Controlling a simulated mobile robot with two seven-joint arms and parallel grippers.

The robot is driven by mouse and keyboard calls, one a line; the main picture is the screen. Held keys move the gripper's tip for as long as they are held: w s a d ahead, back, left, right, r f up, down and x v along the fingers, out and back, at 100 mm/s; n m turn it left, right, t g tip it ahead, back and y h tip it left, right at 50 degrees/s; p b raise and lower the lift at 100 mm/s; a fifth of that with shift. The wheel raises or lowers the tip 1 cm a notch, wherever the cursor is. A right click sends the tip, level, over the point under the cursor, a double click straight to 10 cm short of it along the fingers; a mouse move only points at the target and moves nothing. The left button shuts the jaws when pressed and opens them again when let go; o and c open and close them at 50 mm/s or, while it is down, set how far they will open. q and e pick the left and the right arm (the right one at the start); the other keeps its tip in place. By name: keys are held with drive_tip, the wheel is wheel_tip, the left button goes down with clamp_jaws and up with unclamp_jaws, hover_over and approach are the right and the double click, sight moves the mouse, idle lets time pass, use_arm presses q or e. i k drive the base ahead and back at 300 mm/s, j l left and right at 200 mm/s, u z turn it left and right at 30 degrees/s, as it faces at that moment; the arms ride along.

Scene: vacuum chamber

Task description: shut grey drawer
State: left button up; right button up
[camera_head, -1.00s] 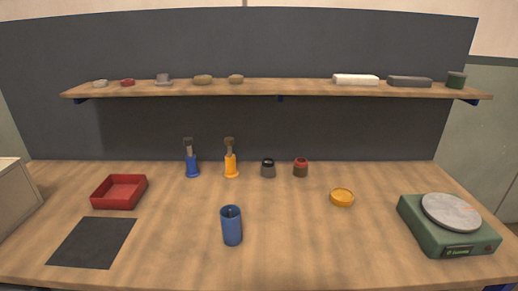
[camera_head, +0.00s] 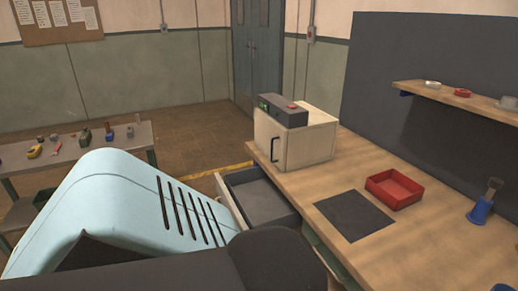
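The grey drawer (camera_head: 262,200) stands pulled out from under the left end of the wooden workbench. Its grey inside shows and looks empty. Its front panel (camera_head: 229,199) faces left, partly hidden behind my own pale blue and black body parts, which fill the lower left of the view. I cannot tell whether they touch the drawer. Neither of my grippers shows.
A cream box with a black handle (camera_head: 294,140) stands on the bench above the drawer. A black mat (camera_head: 352,215) and a red tray (camera_head: 394,189) lie to its right. A side table (camera_head: 76,156) with several small tools stands at the left. Floor shows between them.

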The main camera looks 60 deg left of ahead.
sight(254, 200)
drive_tip(key=u, duration=2.35)
drive_tip(key=i+j+z, duration=0.1)
drive_tip(key=i+z, duration=0.15)
drive_tip(key=i, duration=0.2)
drive_tip(key=i+j+z, duration=0.25)
drive_tip(key=i, duration=0.15)
